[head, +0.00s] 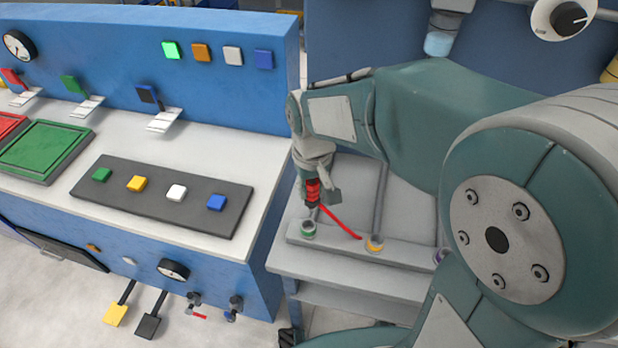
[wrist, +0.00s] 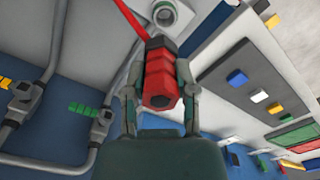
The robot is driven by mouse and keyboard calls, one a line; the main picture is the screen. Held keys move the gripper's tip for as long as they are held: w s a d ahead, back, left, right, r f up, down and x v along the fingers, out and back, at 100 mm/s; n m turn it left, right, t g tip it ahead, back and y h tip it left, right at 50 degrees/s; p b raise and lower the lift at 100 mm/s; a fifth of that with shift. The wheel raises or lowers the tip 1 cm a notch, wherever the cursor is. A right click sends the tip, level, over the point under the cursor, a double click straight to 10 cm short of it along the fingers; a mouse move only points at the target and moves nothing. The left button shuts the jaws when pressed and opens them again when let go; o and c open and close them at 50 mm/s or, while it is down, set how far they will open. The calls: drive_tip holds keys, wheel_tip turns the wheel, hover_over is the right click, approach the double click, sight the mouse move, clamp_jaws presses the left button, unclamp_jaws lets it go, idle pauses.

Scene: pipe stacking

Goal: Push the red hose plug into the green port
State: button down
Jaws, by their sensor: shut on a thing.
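The red hose plug (head: 312,191) is held between the fingers of my gripper (head: 322,186), above the green port (head: 308,230) on the grey bench. In the head view a small gap shows between the plug's lower end and the port. In the wrist view my gripper (wrist: 159,92) is shut on the ribbed red plug (wrist: 160,78), one finger on each side. The plug's black end points toward a round pale socket (wrist: 165,14), which looks like the port. The red hose (wrist: 130,16) trails off the plug; in the head view it runs down right.
A yellow-ringed port (head: 374,245) and a purple one (head: 439,256) sit along the same grey rail (head: 340,244). A blue console (head: 200,60) with a dark button strip (head: 150,205) stands left of the bench. Grey pipes (wrist: 45,100) show in the wrist view.

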sight(307, 205)
drive_tip(key=f, duration=0.1)
drive_tip(key=a+f, duration=0.1)
drive_tip(key=f, duration=0.3)
drive_tip(key=shift+a, duration=0.3)
drive_tip(key=shift+d+f, duration=0.15)
drive_tip(key=shift+f, duration=0.15)
drive_tip(key=shift+d+f, duration=0.2)
drive_tip(key=shift+d, duration=0.15)
drive_tip(key=shift+a, duration=0.3)
drive_tip(key=shift+d, duration=0.1)
drive_tip(key=shift+d, duration=0.2)
drive_tip(key=shift+a, duration=0.2)
drive_tip(key=shift+f, duration=1.6)
idle(0.6)
